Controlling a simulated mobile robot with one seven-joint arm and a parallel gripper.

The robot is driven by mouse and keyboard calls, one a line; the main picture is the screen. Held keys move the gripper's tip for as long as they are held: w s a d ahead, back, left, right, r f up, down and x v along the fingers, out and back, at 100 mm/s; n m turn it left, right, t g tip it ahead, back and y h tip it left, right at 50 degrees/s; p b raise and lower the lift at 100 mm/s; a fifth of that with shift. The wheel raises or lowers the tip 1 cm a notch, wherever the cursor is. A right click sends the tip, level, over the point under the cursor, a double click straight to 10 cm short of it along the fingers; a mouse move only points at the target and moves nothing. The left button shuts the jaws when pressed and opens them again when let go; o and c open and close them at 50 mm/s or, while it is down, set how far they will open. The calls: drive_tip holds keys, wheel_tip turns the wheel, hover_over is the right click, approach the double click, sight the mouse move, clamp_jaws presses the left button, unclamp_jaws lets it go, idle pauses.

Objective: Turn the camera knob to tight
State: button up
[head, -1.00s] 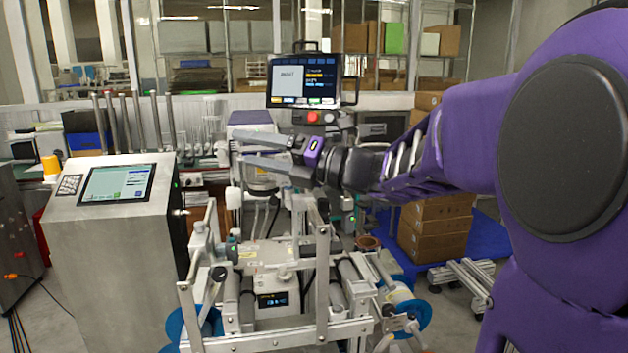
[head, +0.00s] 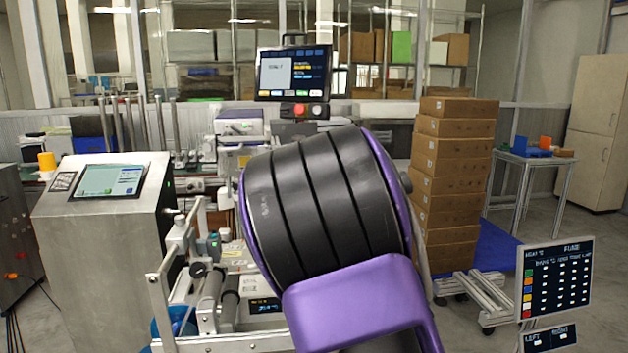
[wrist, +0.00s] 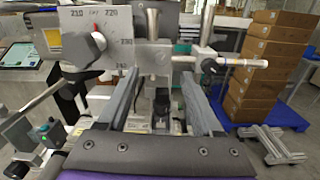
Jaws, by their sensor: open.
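In the wrist view a metal plate (wrist: 112,20) carries printed numbers and a dark round knob (wrist: 86,44) with a red part at its upper right. A horizontal rod assembly with a dark clamp-like piece (wrist: 208,66) runs to the right of it. I cannot tell which of these parts is the camera knob, and no "tight" mark is readable. My gripper (wrist: 160,80) is open, its two grey fingers wide apart with nothing held between them. The plate's knob lies up and left of the fingers, apart from them. In the head view my arm hides the gripper.
A machine cabinet with a screen (head: 110,180) stands at left. A monitor (head: 293,73) rises behind my arm. Stacked cardboard boxes (head: 452,165) and a metal frame (head: 480,297) stand at right, near a sign panel (head: 556,278). Open floor lies farther right.

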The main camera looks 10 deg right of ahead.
drive_tip(key=w+f, duration=0.1)
drive_tip(key=w, duration=1)
drive_tip(key=shift+w, duration=0.3)
drive_tip(key=shift+f, duration=0.1)
clamp_jaws()
